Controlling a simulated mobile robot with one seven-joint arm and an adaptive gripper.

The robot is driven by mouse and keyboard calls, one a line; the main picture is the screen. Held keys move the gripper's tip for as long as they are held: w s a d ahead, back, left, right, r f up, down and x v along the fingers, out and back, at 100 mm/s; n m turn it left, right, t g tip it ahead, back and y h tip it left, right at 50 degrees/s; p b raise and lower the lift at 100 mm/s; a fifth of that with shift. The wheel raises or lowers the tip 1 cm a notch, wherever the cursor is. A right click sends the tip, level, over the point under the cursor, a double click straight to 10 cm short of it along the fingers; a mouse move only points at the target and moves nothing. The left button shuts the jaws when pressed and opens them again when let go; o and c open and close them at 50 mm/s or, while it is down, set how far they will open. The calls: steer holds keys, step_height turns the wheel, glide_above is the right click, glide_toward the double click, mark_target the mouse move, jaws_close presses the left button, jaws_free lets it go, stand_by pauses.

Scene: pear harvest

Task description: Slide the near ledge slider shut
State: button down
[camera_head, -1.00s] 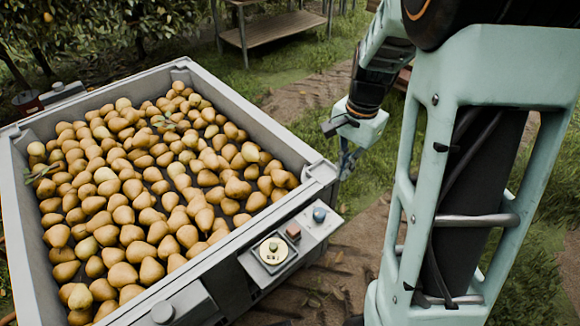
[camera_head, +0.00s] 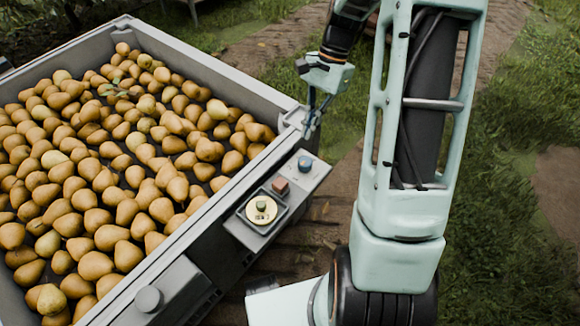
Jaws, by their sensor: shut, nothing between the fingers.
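On the near side of the pear bin (camera_head: 112,292) is a grey box-like slider (camera_head: 172,290) with a round grey knob (camera_head: 149,298) on top, at the bottom left of the view. A dark gap (camera_head: 222,262) shows between this slider and the ledge panel (camera_head: 312,178) to its right. My gripper (camera_head: 309,132) is shut and empty. It points down just outside the bin's right corner, beyond the ledge panel and well away from the knob. Whether its fingertips touch the corner cannot be told.
The ledge panel carries a round dial (camera_head: 261,208), a small reddish block (camera_head: 280,185) and a blue knob (camera_head: 305,164). Many pears (camera_head: 120,170) fill the bin. Grass (camera_head: 510,240) and bare dirt lie to the right. My arm stands over the middle right.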

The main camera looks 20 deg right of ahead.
mark_target(281, 181)
steer(key=b+x, duration=0.3)
steer(key=x, duration=0.7)
steer(key=shift+b, duration=0.35)
steer(key=s+a, duration=0.1)
steer(key=a+b, duration=0.1)
steer(key=shift+s+a+f, duration=0.1)
steer(key=shift+s+a, duration=0.15)
steer(key=shift+s, duration=0.15)
steer(key=shift+s+a, duration=0.25)
steer(key=shift+a, duration=0.1)
steer(key=shift+s+a+p, duration=0.55)
steer(key=shift+s+a, duration=0.3)
steer(key=shift+a, duration=0.3)
steer(key=shift+s+a, duration=0.1)
steer(key=v, duration=1.2)
steer(key=shift+r, duration=0.2)
